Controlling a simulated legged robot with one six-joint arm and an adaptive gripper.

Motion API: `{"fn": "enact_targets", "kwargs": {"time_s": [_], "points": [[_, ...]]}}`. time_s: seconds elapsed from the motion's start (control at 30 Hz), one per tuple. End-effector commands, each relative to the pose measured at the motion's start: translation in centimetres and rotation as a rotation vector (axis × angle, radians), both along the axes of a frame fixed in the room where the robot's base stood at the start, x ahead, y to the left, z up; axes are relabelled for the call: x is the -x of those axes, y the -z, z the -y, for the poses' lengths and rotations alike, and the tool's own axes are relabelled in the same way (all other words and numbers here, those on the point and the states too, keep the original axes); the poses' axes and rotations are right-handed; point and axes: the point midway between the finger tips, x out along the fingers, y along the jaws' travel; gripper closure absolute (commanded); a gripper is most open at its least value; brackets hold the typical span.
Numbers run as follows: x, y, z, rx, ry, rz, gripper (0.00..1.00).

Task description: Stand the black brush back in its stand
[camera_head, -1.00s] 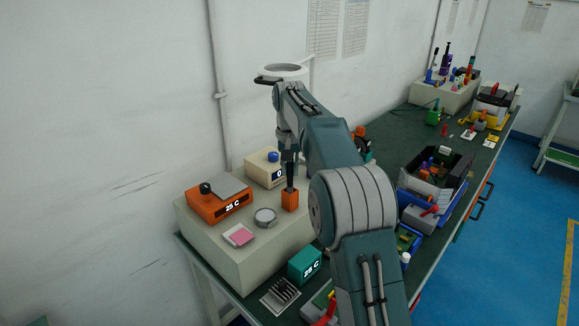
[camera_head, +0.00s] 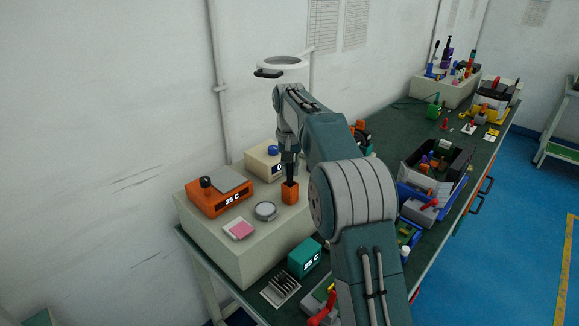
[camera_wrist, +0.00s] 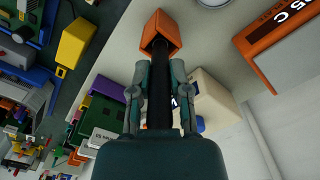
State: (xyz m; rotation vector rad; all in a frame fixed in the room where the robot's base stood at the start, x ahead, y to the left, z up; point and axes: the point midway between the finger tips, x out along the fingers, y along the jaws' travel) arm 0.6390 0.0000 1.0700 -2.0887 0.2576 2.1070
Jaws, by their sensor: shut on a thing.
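The black brush (camera_wrist: 159,88) is between the fingers of my gripper (camera_wrist: 160,75), which is shut on it. In the wrist view its far end reaches the mouth of the orange stand (camera_wrist: 163,30); how deep it sits inside is hidden. In the head view the orange stand (camera_head: 290,192) is upright on the beige block (camera_head: 222,232). My gripper (camera_head: 289,165) is pointing down right above it, with the dark brush end at the stand's opening.
An orange device (camera_head: 218,196) reading 25 C, a round grey disc (camera_head: 265,211) and a pink-and-white pad (camera_head: 238,229) share the block. A teal device (camera_head: 304,258) stands in front. A beige device with a blue knob (camera_head: 264,162) stands behind. Filled bins (camera_head: 436,178) lie to the right.

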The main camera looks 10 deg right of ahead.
Motion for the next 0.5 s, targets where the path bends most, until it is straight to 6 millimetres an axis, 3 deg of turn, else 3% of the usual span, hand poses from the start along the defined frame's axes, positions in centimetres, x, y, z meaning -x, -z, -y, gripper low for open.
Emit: {"fn": "enact_targets", "kwargs": {"time_s": [0.5], "points": [[0.0, 1.2, 0.0, 0.0, 0.0, -0.001, 1.0]]}}
